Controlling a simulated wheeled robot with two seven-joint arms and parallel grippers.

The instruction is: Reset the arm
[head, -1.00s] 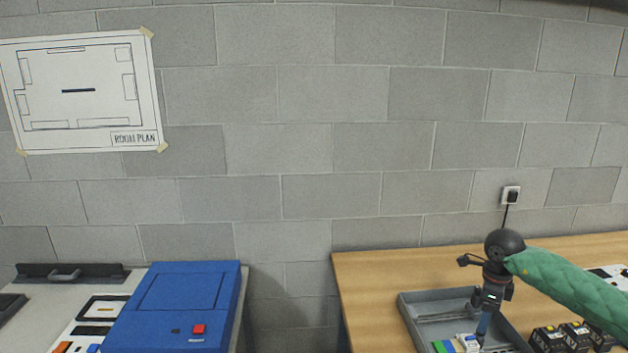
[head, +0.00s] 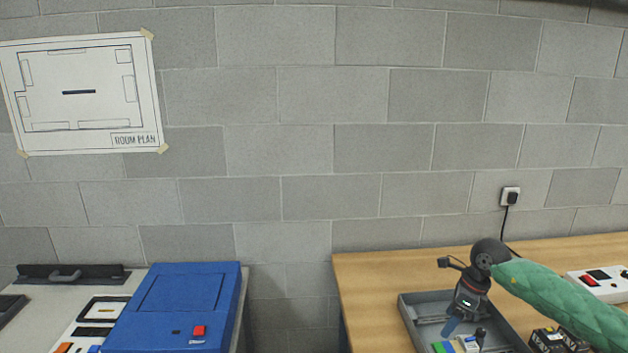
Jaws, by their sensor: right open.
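My right arm, in a green sleeve, comes in from the lower right of the head view. Its dark wrist hangs over the grey tray on the wooden table, and my right gripper (head: 452,326) points down toward the tray. The jaws are open, and nothing shows held between them; the fingertips are small and partly hard to make out. My left gripper is out of view.
The grey tray (head: 409,311) holds small green, blue and white items. Black boxes (head: 553,341) and a white device (head: 597,284) stand right of it. A blue case (head: 180,300) lies on the left bench, with a gap between bench and table (head: 365,285).

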